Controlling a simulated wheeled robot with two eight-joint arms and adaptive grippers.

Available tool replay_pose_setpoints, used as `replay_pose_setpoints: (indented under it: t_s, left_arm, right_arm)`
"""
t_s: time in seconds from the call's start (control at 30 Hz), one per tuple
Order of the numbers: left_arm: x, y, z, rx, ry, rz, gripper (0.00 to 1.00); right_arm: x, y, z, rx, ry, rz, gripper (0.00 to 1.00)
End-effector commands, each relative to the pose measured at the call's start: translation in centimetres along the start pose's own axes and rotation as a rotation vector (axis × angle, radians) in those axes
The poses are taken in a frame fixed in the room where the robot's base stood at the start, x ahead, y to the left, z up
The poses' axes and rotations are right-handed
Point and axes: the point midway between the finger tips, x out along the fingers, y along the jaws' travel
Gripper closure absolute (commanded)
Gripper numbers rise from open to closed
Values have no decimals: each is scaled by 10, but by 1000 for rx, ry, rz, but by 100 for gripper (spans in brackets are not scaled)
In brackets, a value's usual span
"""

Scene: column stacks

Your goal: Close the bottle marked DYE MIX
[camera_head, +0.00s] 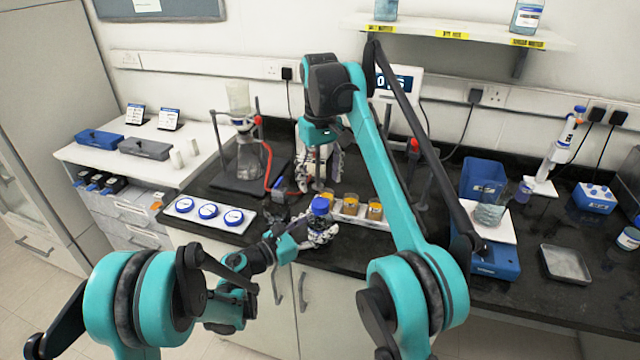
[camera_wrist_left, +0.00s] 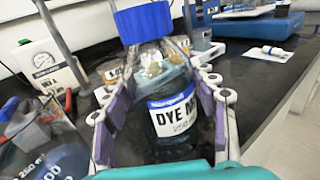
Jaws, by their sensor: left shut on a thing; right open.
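The bottle marked DYE MIX (camera_wrist_left: 175,108) stands upright between the fingers of my left gripper (camera_wrist_left: 160,115), which is shut on it. Its label faces the wrist camera. A blue cap (camera_wrist_left: 143,22) is at the top of the bottle's clear neck; I cannot tell whether it is screwed down. In the head view the blue cap (camera_head: 320,204) shows just above my left gripper (camera_head: 320,233), which hides most of the bottle. My right gripper (camera_head: 318,183) is open and empty, above and behind the cap, pointing down.
A white tray (camera_head: 243,226) with three blue round lids lies to the left. Amber beakers (camera_head: 375,209) stand right of the bottle. A stand with a flask (camera_head: 250,158) and red tubing is behind left. Blue equipment (camera_head: 497,263) and an empty grey tray (camera_head: 566,265) are to the right.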

Motion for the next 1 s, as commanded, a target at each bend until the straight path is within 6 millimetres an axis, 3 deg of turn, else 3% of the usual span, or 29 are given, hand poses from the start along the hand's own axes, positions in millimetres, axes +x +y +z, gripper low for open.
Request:
replay_pose_setpoints:
  t_s: [0.23, 0.27, 0.33, 0.73, 0.87, 1.0]
  left_arm:
    - [0, 0, 0, 0, 0, 0, 100]
    - [0, 0, 0, 0, 0, 0, 37]
    - [0, 0, 0, 0, 0, 0, 19]
    - [-4, 0, 0, 0, 0, 1, 18]
    - [-22, 1, 0, 0, 0, 3, 18]
    - [-52, 2, 0, 0, 0, 5, 18]
  right_arm:
    - [0, 0, 0, 0, 0, 0, 36]
    - [0, 0, 0, 0, 0, 0, 36]
    - [0, 0, 0, 0, 0, 0, 36]
    - [0, 0, 0, 0, 0, 0, 36]
    - [0, 0, 0, 0, 0, 0, 36]
    - [0, 0, 0, 0, 0, 0, 36]
